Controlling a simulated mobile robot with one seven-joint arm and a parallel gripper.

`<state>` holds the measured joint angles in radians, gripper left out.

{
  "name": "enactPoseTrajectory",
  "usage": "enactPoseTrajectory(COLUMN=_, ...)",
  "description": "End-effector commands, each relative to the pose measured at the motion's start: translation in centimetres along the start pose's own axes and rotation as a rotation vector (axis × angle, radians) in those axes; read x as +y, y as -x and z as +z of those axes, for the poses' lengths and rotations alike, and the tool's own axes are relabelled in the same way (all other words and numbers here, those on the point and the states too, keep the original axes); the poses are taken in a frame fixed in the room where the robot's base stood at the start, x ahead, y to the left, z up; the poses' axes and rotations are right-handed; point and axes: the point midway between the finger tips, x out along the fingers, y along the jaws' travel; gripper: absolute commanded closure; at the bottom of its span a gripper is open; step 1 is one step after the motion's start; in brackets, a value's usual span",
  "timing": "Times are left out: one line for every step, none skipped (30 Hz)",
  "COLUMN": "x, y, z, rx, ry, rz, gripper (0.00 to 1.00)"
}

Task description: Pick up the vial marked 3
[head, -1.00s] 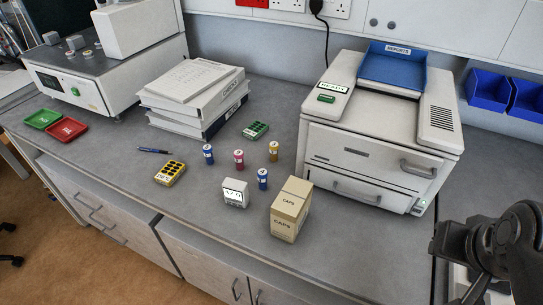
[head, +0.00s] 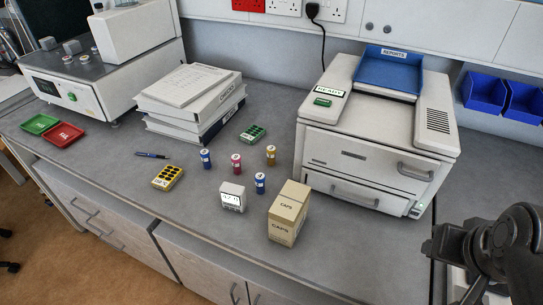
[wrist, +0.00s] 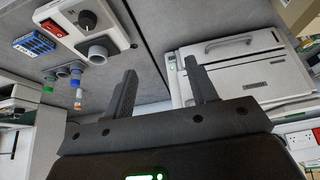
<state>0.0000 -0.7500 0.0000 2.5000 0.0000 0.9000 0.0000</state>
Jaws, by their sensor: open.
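Several small capped vials stand upright on the grey bench in the head view: a blue one (head: 206,159), a pink-red one (head: 237,163), a yellow-brown one (head: 271,155) and a second blue one (head: 260,183) nearer the front. Their marks are too small to read, so I cannot tell which is 3. My gripper (wrist: 163,88) is open and empty in the wrist view, its two dark fingers apart. My dark arm shows at the lower right of the head view, far from these vials.
A CAPS box (head: 289,213) and a small white display block (head: 232,197) stand in front of the vials. Yellow (head: 167,177) and green (head: 253,133) racks lie nearby. A large white machine (head: 376,140) stands right, binders (head: 190,103) behind. The wrist view shows a knobbed device (wrist: 88,25).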

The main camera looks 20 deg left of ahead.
Motion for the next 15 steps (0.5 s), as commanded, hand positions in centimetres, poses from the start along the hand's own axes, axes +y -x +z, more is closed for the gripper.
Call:
enactPoseTrajectory(x=0.0, y=0.0, z=0.0, rx=0.0, ry=0.0, rz=0.0, gripper=0.48)
enactPoseTrajectory(x=0.0, y=0.0, z=0.0, rx=0.0, ry=0.0, rz=0.0, gripper=0.48)
enactPoseTrajectory(x=0.0, y=0.2, z=-0.1, rx=0.001, ry=0.0, rz=0.0, gripper=0.48)
enactPoseTrajectory(x=0.0, y=0.5, z=-0.3, rx=0.003, ry=0.0, rz=0.0, gripper=0.48)
enactPoseTrajectory(x=0.0, y=0.9, z=-0.6, rx=0.003, ry=0.0, rz=0.0, gripper=0.48)
enactPoseTrajectory(x=0.0, y=1.7, z=-1.1, rx=0.005, ry=0.0, rz=0.0, gripper=0.48)
enactPoseTrajectory(x=0.0, y=2.6, z=-1.5, rx=0.006, ry=0.0, rz=0.0, gripper=0.48)
enactPoseTrajectory(x=0.0, y=3.4, z=-2.0, rx=0.006, ry=0.0, rz=0.0, gripper=0.48)
enactPoseTrajectory(x=0.0, y=4.7, z=-2.7, rx=0.007, ry=0.0, rz=0.0, gripper=0.48)
enactPoseTrajectory(x=0.0, y=5.8, z=-3.2, rx=0.008, ry=0.0, rz=0.0, gripper=0.48)
enactPoseTrajectory(x=0.0, y=6.8, z=-3.8, rx=0.008, ry=0.0, rz=0.0, gripper=0.48)
enactPoseTrajectory(x=0.0, y=8.3, z=-4.6, rx=0.007, ry=0.0, rz=0.0, gripper=0.48)
enactPoseTrajectory(x=0.0, y=9.4, z=-5.2, rx=0.007, ry=0.0, rz=0.0, gripper=0.48)
enactPoseTrajectory(x=0.0, y=10.5, z=-5.8, rx=0.007, ry=0.0, rz=0.0, gripper=0.48)
enactPoseTrajectory(x=-0.7, y=9.9, z=-6.9, rx=-0.008, ry=0.019, rz=-0.009, gripper=0.48)
